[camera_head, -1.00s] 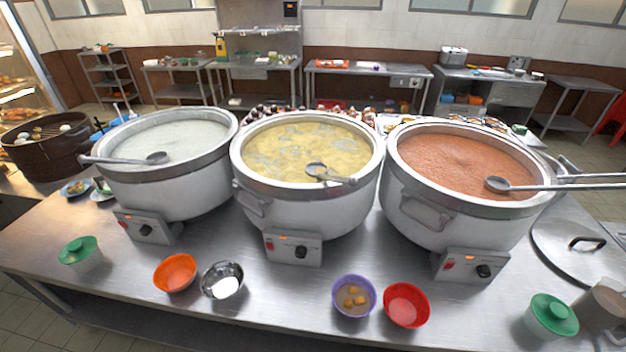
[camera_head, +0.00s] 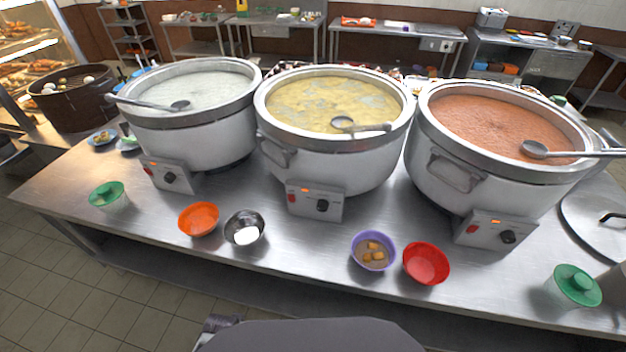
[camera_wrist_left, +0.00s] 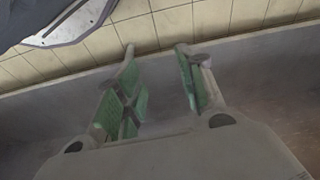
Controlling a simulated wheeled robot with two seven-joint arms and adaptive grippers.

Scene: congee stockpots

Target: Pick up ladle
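Three ladles rest in the stockpots in the head view. One ladle (camera_head: 180,105) lies over the left rim of the pot of white congee (camera_head: 205,85). A second ladle (camera_head: 343,123) lies at the front rim of the pot of yellow congee (camera_head: 330,100). A third ladle (camera_head: 535,149) lies over the right rim of the pot of reddish congee (camera_head: 495,120). My left gripper (camera_wrist_left: 160,50) shows in the left wrist view with its green-padded fingers apart and nothing between them. It is away from all ladles. My right gripper is not in view.
The pots stand on a steel table (camera_head: 150,230). Along its front are an orange bowl (camera_head: 199,219), a metal bowl (camera_head: 244,228), a purple bowl (camera_head: 373,251), a red bowl (camera_head: 426,264) and green-lidded cups. A pot lid (camera_head: 600,215) lies at the right. Tiled floor is clear at front left.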

